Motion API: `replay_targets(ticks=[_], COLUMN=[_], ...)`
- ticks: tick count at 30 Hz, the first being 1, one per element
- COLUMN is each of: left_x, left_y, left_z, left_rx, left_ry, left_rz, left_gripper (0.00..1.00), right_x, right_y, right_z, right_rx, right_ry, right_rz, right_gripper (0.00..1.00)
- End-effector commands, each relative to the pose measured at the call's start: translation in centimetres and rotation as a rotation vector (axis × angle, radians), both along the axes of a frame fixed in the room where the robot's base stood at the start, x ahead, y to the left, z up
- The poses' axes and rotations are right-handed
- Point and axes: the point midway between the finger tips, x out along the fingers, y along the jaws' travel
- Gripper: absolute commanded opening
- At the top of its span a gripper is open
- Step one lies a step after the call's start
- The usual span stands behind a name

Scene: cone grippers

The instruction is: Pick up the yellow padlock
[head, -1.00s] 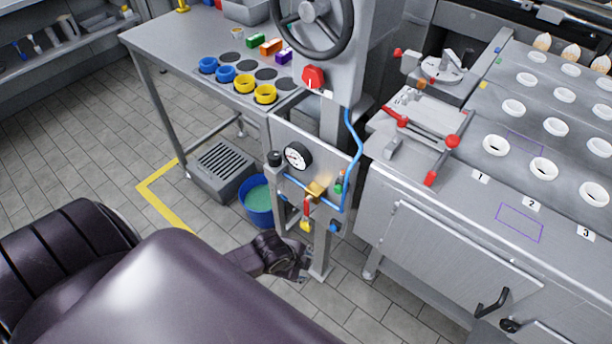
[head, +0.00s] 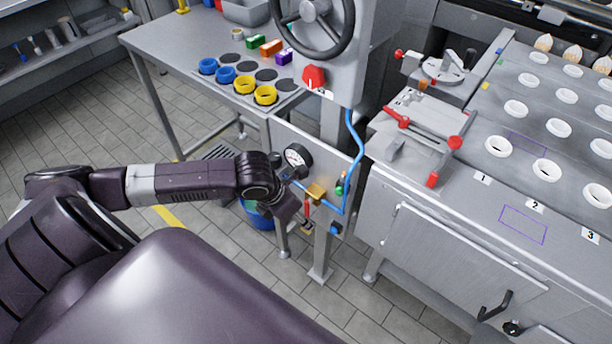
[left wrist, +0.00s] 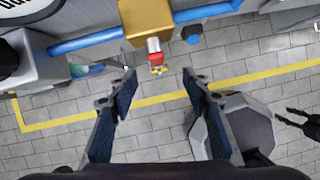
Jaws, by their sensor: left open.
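The yellow padlock (left wrist: 158,70) hangs below a red handle (left wrist: 154,47) under a brass valve block (left wrist: 147,15) in the left wrist view. It shows small, mostly its end. My left gripper (left wrist: 160,81) is open, with one finger to each side below the padlock in that picture; I see no contact. In the head view my left arm reaches in from the left, and its dark wrist (head: 287,202) is beside the red handle (head: 307,207). There the padlock is largely hidden or too small to make out.
The valve panel carries a gauge (head: 297,157) and a blue pipe (head: 356,150). A blue bucket (head: 259,216) stands on the floor behind my wrist. A steel machine with a door (head: 440,258) stands to the right. Tiled floor lies open below.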

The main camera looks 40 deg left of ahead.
Motion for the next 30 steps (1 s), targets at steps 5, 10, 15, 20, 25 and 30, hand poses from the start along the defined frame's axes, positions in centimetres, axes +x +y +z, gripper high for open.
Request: replay_targets(ticks=[5, 10, 15, 20, 25, 30], left_x=[0.6, 1.1, 1.8, 2.5, 2.8, 2.8], left_y=[0.0, -0.2, -0.4, -0.6, -0.6, -0.6], left_z=[-1.4, -2.8, -4.8, -6.6, -7.2, -7.2], left_rx=[0.005, 0.005, 0.004, 0.005, 0.007, 0.008], left_ry=[-0.001, 0.0, 0.001, -0.001, -0.002, -0.002], left_rz=[-0.014, -0.013, -0.011, -0.012, -0.013, -0.014], left_gripper=[0.44, 0.44, 0.44, 0.44, 0.44, 0.44], right_x=[-0.1, -0.2, -0.4, -0.6, -0.6, -0.6], right_y=[0.4, 0.8, 0.8, 0.8, 0.6, 0.3], right_z=[-0.2, -0.2, -0.1, -0.2, -0.2, -0.2], right_rx=[0.005, 0.009, 0.009, 0.008, 0.006, 0.003], right_ry=[0.001, 0.004, 0.006, 0.009, 0.01, 0.01], right_rz=[-0.001, -0.001, 0.0, 0.0, 0.001, 0.001], right_gripper=[0.4, 0.4, 0.4, 0.4, 0.4, 0.4])
